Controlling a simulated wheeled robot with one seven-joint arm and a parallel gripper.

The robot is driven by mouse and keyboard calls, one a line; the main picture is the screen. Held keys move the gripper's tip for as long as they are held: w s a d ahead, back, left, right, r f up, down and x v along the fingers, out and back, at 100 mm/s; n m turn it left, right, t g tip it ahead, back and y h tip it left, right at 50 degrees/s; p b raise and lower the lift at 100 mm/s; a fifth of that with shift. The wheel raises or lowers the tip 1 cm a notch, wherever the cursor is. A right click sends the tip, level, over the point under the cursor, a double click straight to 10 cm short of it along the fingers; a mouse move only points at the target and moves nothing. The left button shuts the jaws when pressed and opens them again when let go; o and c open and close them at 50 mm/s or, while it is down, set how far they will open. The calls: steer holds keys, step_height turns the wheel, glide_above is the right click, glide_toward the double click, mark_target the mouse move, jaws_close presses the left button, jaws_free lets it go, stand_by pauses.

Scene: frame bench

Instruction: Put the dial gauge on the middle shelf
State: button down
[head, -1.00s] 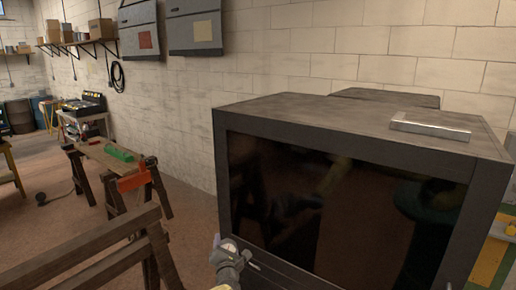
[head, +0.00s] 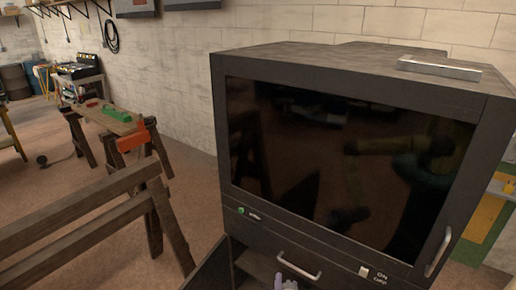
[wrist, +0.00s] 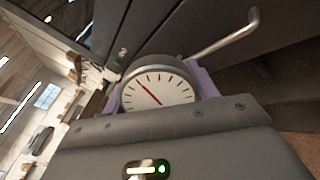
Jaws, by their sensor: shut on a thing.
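The dial gauge (wrist: 157,90) has a round white face, black ticks and a red needle. In the wrist view it sits between the purple finger pads of my gripper (wrist: 160,95), which is shut on it. In the head view only a pale purple tip of my gripper (head: 286,284) shows at the bottom edge, in front of the dark cabinet's lower part. The gauge cannot be made out there. No middle shelf can be clearly identified in either view.
A large dark cabinet (head: 350,60) with a glass front fills the right; a metal bar (head: 440,68) lies on top. Below the glass are a handle (head: 298,266) and an opening beside a dark panel (head: 210,268). Wooden trestles (head: 90,225) stand at left, with open floor beyond.

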steer(key=s+d+r+n+y+b, duration=0.1)
steer(key=s+d, duration=0.4)
steer(key=s, duration=0.2)
steer(key=shift+r, duration=0.25)
steer(key=shift+f, duration=0.1)
